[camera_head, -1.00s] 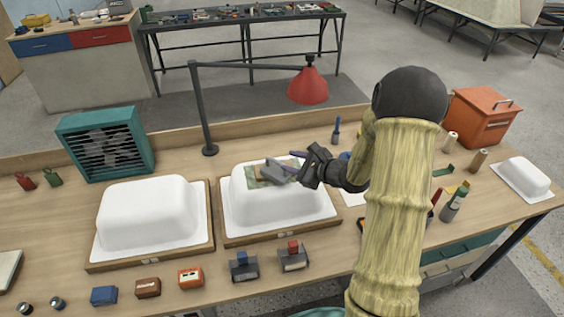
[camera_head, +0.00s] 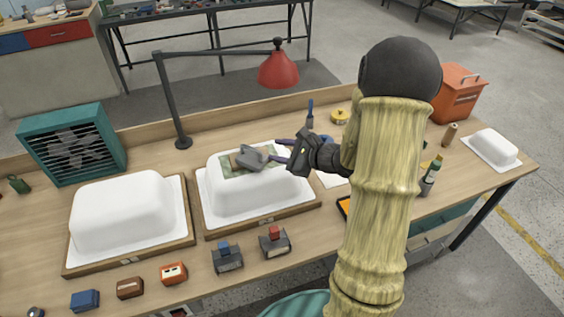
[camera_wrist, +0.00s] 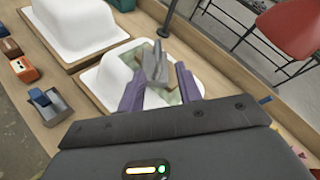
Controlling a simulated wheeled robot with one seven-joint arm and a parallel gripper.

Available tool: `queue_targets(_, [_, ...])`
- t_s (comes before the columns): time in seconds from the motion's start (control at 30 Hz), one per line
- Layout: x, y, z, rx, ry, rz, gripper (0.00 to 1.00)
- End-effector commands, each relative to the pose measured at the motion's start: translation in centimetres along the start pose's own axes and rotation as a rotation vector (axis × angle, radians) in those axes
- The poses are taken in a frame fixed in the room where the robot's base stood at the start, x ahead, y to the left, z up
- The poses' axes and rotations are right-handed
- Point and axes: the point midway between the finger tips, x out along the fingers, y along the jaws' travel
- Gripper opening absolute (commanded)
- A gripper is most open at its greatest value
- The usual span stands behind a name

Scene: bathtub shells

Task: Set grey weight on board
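The grey weight (camera_head: 250,157), a small block with a raised grip, rests on a mottled green-brown patch (camera_head: 233,168) on top of the right-hand large white shell (camera_head: 230,195). It also shows in the wrist view (camera_wrist: 153,65). That shell sits on a wooden board (camera_head: 262,221). My gripper (camera_head: 281,150) is just right of the weight with its purple fingers spread. In the wrist view the fingers (camera_wrist: 158,85) stand on either side of the weight's near end, with a gap at the right finger. Whether the left finger touches it is unclear.
A second white shell (camera_head: 130,215) stands on a board to the left. Several small blocks, including two grey ones with blue (camera_head: 227,257) and red (camera_head: 274,242) tops, line the front edge. A red lamp (camera_head: 278,70) hangs behind. A teal fan box (camera_head: 72,143) stands at left.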

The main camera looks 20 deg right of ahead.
Motion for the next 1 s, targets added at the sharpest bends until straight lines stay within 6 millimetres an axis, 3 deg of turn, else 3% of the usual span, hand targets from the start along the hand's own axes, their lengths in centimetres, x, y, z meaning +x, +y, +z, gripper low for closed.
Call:
queue_targets(0.17, [0.2,3.9,1.9,-0.102,0.007,0.167,0.35])
queue_targets(0.27, [-0.3,7.7,3.2,-0.216,0.022,0.331,0.35])
queue_targets(0.4, [-2.0,12.6,4.2,-0.414,0.054,0.56,0.35])
queue_targets(0.6, [-5.5,17.1,4.1,-0.739,0.109,0.836,0.35])
queue_targets(0.8, [-8.8,18.7,3.4,-1.115,0.156,1.044,0.35])
queue_targets(1.0, [-10.9,18.1,3.2,-1.53,0.183,1.173,0.35])
